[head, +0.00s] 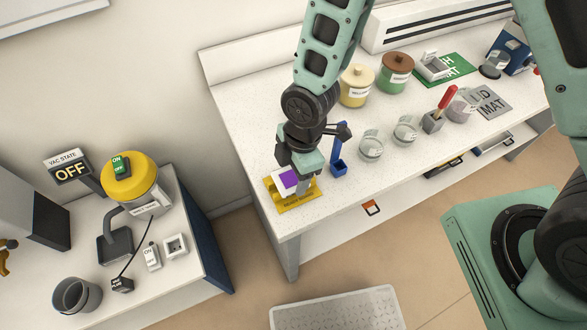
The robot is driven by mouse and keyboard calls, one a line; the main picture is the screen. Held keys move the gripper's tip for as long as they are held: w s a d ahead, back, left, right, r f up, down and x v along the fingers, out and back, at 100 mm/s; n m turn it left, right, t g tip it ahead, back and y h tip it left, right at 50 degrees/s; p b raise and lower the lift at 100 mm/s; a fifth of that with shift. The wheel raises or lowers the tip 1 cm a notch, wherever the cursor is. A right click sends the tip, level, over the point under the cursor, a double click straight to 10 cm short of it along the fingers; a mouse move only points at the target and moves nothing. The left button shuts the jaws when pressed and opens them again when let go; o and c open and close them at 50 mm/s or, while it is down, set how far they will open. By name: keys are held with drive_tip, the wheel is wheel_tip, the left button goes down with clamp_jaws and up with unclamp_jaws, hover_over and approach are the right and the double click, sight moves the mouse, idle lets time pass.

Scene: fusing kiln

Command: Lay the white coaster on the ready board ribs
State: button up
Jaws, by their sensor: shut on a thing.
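The yellow ready board (300,207) lies at the near left corner of the long white bench. My gripper (301,184) points down over it and is shut on a pale piece with a purple patch, which I take for the white coaster (277,184). The coaster is at the board's left and back part, at or just above it. I cannot tell whether it touches the ribs. The ribs are mostly hidden by the coaster and my gripper.
A blue stand (338,168) is close to the right of my gripper. Glass jars (371,145), a grey block with a red-handled tool (434,121) and lidded canisters (357,86) stand farther right. A yellow-topped vacuum (130,178) stands on the left table.

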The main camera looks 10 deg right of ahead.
drive_tip(key=shift+f, duration=0.2)
drive_tip(key=o, duration=1)
drive_tip(key=shift+r, duration=0.1)
drive_tip(key=shift+o, duration=0.2)
drive_tip(key=shift+r, duration=0.1)
wheel_tip(320, 180, up, 11)
drive_tip(key=d+b, duration=0.2)
drive_tip(key=s+d+r+m+h, duration=0.1)
drive_tip(key=s+d+r+m, duration=0.4)
drive_tip(key=s+r+m, duration=0.5)
drive_tip(key=s+m, duration=0.1)
drive_tip(key=m, duration=0.2)
drive_tip(key=shift+s+d+r, duration=0.25)
drive_tip(key=shift+s+d, duration=0.1)
drive_tip(key=shift+d, duration=0.05)
drive_tip(key=shift+f, duration=0.1)
